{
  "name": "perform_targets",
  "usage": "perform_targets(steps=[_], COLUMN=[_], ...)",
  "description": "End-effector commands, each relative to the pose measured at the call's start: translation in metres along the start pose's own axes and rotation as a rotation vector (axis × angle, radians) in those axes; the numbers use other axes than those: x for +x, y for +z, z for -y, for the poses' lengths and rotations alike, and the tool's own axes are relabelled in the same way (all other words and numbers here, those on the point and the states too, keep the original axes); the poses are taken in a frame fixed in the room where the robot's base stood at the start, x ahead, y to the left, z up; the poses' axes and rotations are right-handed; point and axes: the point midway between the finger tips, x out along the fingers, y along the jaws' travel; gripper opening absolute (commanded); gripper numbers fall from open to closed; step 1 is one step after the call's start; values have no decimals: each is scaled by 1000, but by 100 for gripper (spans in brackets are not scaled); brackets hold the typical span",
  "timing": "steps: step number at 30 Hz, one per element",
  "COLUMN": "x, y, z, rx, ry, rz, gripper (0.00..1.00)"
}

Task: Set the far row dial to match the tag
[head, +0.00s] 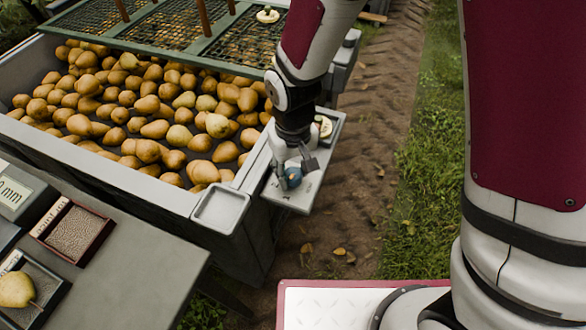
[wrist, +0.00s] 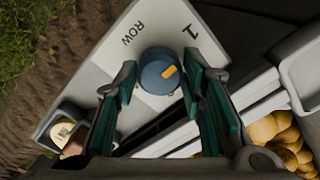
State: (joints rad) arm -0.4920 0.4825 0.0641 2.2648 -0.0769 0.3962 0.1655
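A round blue-grey dial (wrist: 160,75) with an orange mark sits on a pale plate (wrist: 138,38) in the wrist view. The plate bears the word "ROW" and a "1", and the orange mark lies on the dial's side toward the "1". In the head view the dial (head: 292,178) shows small and partly hidden under my gripper (head: 297,172) at the bin's corner. In the wrist view my gripper (wrist: 160,92) is open, with one finger on each side of the dial; I cannot tell whether they touch it. I cannot make out a tag's text.
A bin of pears (head: 150,115) with a green mesh lid (head: 190,32) stands left of the dial. A round cream piece (head: 323,126) lies in a small tray behind the dial. An empty tray (head: 221,209) sits on the bin's corner. A grey table (head: 130,275) is front left.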

Motion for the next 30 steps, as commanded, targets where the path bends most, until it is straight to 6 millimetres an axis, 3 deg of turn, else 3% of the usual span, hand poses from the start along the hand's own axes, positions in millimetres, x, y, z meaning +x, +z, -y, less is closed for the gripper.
perform_targets(steps=[14,30], x=[-7,-103], y=[-1,-1], z=[0,0], rx=[2,2], ry=[0,0], rz=[-2,-4], gripper=[55,55])
